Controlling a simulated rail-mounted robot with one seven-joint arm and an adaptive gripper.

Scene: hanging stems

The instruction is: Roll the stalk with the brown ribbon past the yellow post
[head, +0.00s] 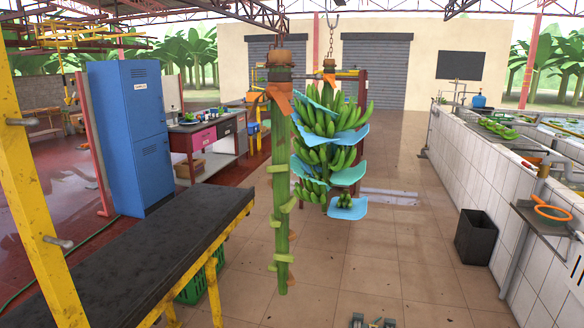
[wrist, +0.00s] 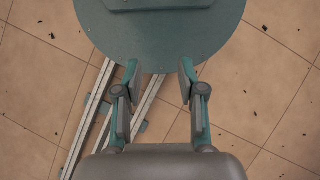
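A long, bare green stalk (head: 281,200) hangs upright from a chain in the middle of the head view, with cut stubs along it. An orange-brown ribbon (head: 279,100) is tied near its top. Behind it and to the right hangs a second stalk with a full bunch of green bananas (head: 325,150) and blue sheets between the hands; orange also shows at its top. The yellow post (head: 38,190) stands at the far left, well apart from both stalks. My gripper (wrist: 160,74) is open and empty in the wrist view, above the floor, touching neither stalk.
A black-topped bench (head: 130,255) on yellow legs lies between the post and the bare stalk. A blue locker (head: 130,135) stands behind it. A tiled basin wall (head: 490,165) and dark bin (head: 476,237) are at right. The tiled floor (head: 400,270) between is mostly clear.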

